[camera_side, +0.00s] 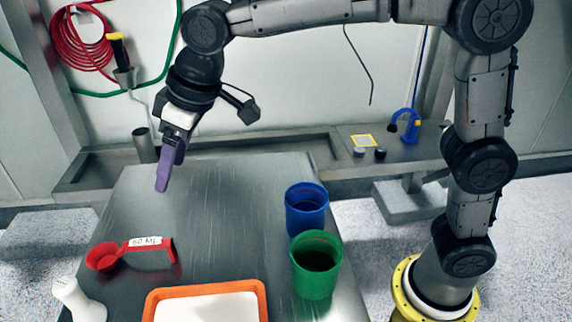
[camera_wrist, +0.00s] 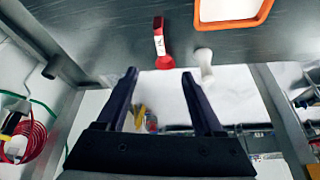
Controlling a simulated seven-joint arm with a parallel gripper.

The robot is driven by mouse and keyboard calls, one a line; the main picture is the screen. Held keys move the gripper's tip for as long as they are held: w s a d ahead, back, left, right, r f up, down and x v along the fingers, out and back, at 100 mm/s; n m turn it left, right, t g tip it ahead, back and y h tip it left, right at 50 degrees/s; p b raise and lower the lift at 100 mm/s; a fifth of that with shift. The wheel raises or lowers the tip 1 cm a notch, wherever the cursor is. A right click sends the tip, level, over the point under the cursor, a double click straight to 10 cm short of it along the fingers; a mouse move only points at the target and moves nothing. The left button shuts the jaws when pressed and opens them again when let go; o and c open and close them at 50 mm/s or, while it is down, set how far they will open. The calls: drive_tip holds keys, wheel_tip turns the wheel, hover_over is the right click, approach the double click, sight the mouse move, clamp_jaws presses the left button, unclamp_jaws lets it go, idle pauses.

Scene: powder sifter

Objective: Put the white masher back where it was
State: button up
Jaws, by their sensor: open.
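The white masher (camera_side: 78,300) is at the near left corner of the metal table in the side view, partly cut off by the picture's bottom edge. It also shows in the wrist view (camera_wrist: 205,64), at the table's edge beside the red scoop. My gripper (camera_side: 167,172) hangs above the far left part of the table, well apart from the masher. In the wrist view its two dark fingers (camera_wrist: 160,74) are spread, with nothing held between them.
A red scoop (camera_side: 105,257) with a white label lies near the masher. An orange-rimmed tray (camera_side: 258,285) with white contents is at the near middle. A blue cup (camera_side: 306,218) and a green cup (camera_side: 316,285) stand on the right. The table's far middle (camera_side: 220,195) is clear.

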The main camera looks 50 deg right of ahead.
drive_tip(key=s+d+r+m, duration=0.2)
drive_tip(key=s+d, duration=0.3)
drive_tip(key=d, duration=0.4)
drive_tip(key=s+d+f+m+h, duration=0.1)
drive_tip(key=s+d+f+m, duration=0.1)
drive_tip(key=s+d, duration=0.5)
drive_tip(key=s+d+f+m+t+h, duration=0.1)
drive_tip(key=s+d+f, duration=0.4)
drive_tip(key=s, duration=0.8)
drive_tip(key=d+m, duration=0.1)
drive_tip(key=d, duration=0.2)
drive_tip(key=shift+f, duration=0.3)
